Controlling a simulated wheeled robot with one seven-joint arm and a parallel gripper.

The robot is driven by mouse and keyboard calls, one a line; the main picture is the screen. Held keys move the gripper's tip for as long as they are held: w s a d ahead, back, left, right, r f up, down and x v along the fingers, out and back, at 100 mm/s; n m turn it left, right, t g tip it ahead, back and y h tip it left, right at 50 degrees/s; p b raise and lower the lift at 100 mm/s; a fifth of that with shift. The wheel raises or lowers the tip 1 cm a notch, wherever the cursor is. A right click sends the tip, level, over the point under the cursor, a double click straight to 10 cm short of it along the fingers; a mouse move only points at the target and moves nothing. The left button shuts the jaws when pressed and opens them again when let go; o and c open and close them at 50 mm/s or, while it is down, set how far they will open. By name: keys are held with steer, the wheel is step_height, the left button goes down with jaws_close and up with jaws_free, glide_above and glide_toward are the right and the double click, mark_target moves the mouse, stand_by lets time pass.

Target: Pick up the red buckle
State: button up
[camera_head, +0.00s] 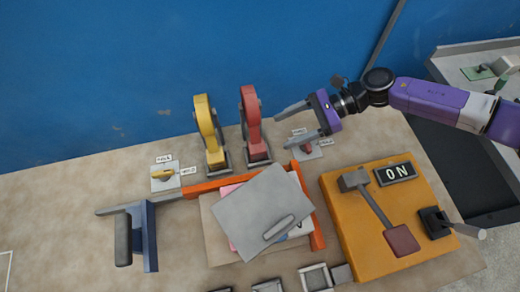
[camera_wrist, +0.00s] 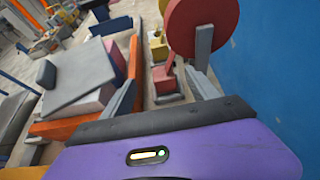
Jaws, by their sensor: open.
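The red buckle (camera_head: 251,118) is an upright red loop on a grey base, standing near the blue wall at the middle of the bench. In the wrist view it looks like a large red disc (camera_wrist: 198,12), partly covered by a grey part. My gripper (camera_head: 284,127) is open and empty, just right of the red buckle, with its fingers pointing left towards it. No contact with the buckle is visible. In the wrist view the open fingers of my gripper (camera_wrist: 165,88) show in front of the purple body.
A yellow loop (camera_head: 208,130) stands left of the red one. A small red switch (camera_head: 299,141) sits beneath my gripper. An orange box (camera_head: 350,225) with an ON display is at right. The blue wall (camera_head: 130,80) closes the back.

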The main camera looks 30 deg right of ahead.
mark_target(262, 145)
step_height(262, 145, down, 4)
steer(key=b, duration=0.3)
steer(key=shift+d, duration=0.1)
steer(key=p+x, duration=0.1)
steer(key=x, duration=0.2)
steer(key=r+p+x, duration=0.1)
steer(key=p+x, duration=0.1)
steer(key=x, duration=0.2)
steer(key=shift+w+a, duration=0.1)
steer(key=shift+a, duration=0.15)
steer(key=shift+w+a+f, duration=0.1)
steer(key=shift+a+f, duration=0.15)
steer(key=shift+c, duration=0.2)
jaws_close()
steer(key=shift+r, duration=0.1)
